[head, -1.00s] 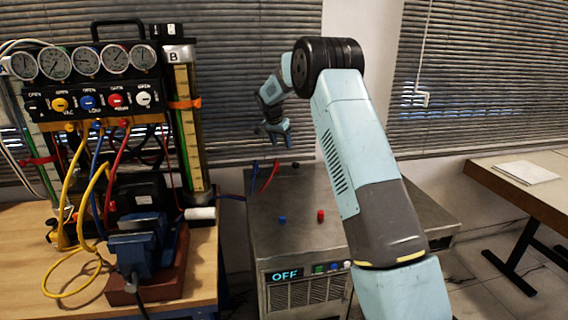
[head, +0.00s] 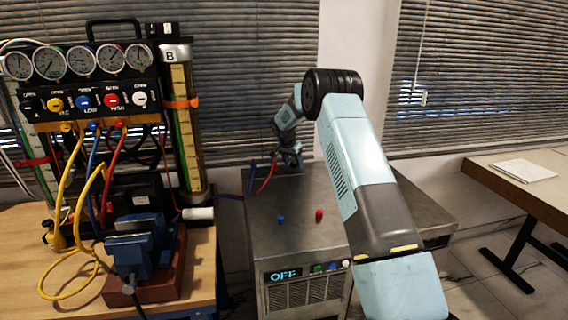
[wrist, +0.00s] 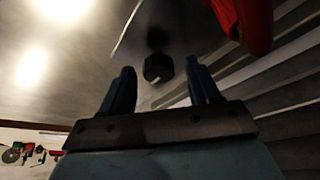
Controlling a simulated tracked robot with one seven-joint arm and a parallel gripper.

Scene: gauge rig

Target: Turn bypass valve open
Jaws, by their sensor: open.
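A small black knob (wrist: 158,68) with a pale mark on its face shows in the wrist view, on the grey metal machine (head: 300,238). No label on it is readable. In the head view my gripper hides the knob. My gripper (head: 291,160) is low over the back of the machine's top in the head view. In the wrist view my gripper (wrist: 161,74) is open and empty, one blue finger on each side of the knob in the picture. The knob appears just beyond the fingertips; I cannot tell whether they touch it.
A red hose (head: 267,176) and a blue hose (head: 251,178) rise close left of my gripper; a large red part (wrist: 248,20) is near the right finger. Blue (head: 280,219) and red (head: 319,215) knobs stand nearer. The display (head: 284,275) reads OFF. A gauge manifold (head: 90,95) stands left.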

